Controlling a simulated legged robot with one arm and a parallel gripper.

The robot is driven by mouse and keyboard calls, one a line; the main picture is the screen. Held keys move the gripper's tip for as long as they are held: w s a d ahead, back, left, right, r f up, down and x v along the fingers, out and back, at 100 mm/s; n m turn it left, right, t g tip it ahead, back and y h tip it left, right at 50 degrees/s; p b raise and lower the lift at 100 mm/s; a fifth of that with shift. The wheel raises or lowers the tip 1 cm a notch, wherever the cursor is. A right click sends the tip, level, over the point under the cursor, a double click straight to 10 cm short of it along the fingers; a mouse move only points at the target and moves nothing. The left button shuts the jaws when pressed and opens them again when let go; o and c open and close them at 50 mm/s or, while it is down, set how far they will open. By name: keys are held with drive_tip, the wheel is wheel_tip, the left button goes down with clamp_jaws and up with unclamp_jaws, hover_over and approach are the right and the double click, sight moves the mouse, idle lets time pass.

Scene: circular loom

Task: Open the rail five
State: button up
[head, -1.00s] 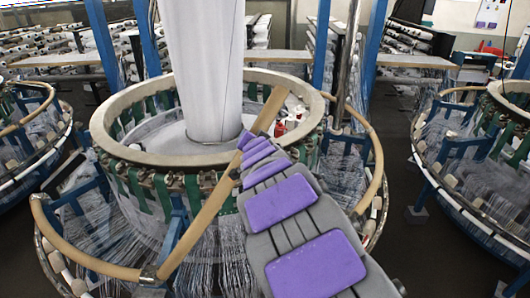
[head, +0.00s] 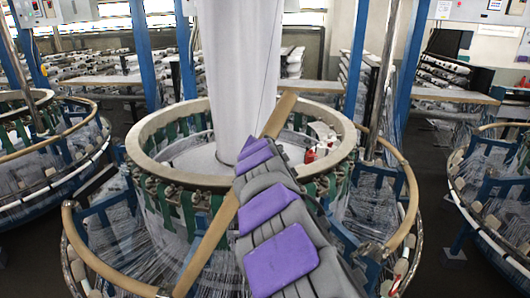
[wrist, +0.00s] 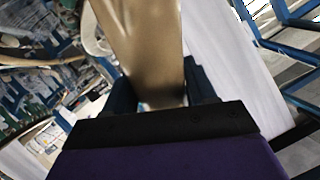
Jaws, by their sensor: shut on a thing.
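The tan rail segment (head: 208,250) is raised and slants from a joint at the loom's front up to the right, over the pale ring at the loom's centre. My gripper (wrist: 160,95) is shut on this rail, which runs up between the two dark fingers in the wrist view (wrist: 145,40). In the head view my purple-padded arm reaches to the rail's upper part and hides the fingers. Which rail is number five cannot be read from any label.
Curved rail sections stay low at the left (head: 100,262) and right (head: 408,190) of the loom. The pale central ring (head: 150,130) surrounds a tall white fabric column (head: 238,60). Blue posts (head: 410,60) stand behind. Other looms (head: 490,190) flank dark floor at both sides.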

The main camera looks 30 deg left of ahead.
drive_tip(key=shift+f, duration=0.2)
drive_tip(key=o, duration=1.4)
drive_tip(key=shift+a, duration=0.3)
drive_tip(key=shift+d, duration=0.15)
